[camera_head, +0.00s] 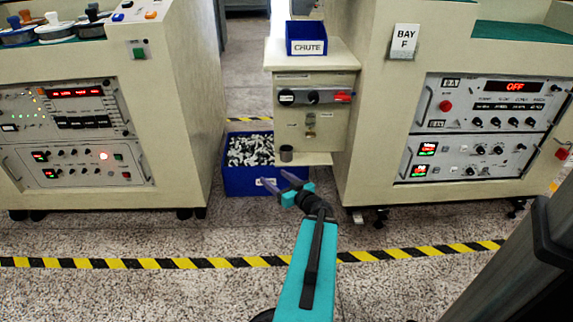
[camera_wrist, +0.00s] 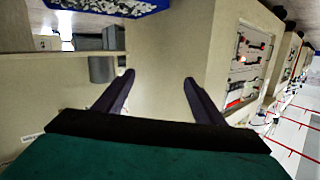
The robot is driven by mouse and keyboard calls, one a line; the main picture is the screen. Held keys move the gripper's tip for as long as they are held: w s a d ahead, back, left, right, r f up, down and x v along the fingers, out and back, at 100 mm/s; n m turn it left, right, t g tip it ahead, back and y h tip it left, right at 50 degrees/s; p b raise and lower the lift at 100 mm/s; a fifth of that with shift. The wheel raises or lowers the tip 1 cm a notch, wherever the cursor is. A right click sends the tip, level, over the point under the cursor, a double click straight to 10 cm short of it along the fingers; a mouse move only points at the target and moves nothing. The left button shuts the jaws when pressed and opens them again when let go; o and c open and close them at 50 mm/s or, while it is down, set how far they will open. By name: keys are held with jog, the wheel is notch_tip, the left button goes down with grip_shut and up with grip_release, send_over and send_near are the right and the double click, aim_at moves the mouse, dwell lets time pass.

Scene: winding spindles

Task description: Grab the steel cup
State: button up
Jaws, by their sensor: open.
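The steel cup (camera_head: 286,153) is a small dark grey cylinder. It stands upright on the low shelf of the cream chute stand in the head view. In the wrist view a grey cylindrical shape (camera_wrist: 103,69) at upper left seems to be the same cup, beyond and left of the left finger. My gripper (camera_head: 275,178) is open and empty, and its fingers point toward the stand just below the cup in the picture. Both fingers spread apart in the wrist view (camera_wrist: 159,77), with nothing between them. The cup is not touched, as far as I can see.
A blue bin (camera_head: 238,181) full of grey-white pieces stands on the floor left of the stand. The shelf (camera_head: 318,158) projects from the stand under its knob panel. A blue CHUTE box (camera_head: 306,47) sits on top. Cream cabinets (camera_head: 185,90) flank the gap.

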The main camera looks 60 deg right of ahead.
jog(key=s+d+m+h+b, duration=0.1)
jog(key=s+d+h+b, duration=0.2)
jog(key=s+d, duration=0.4)
jog(key=shift+s+d+r+h, duration=0.2)
jog(key=shift+s+d+h, duration=0.15)
jog(key=shift+h, duration=0.15)
jog(key=shift+b, duration=0.3)
jog(key=b, duration=0.1)
send_near(289, 155)
jog(key=x, duration=0.4)
jog(key=shift+w+d+f, duration=0.1)
jog(key=shift+w+d, duration=0.35)
jog(key=shift+w, duration=0.2)
jog(key=shift+b+x, duration=0.95)
jog(key=shift+x, duration=1.65)
jog(key=shift+r, duration=0.2)
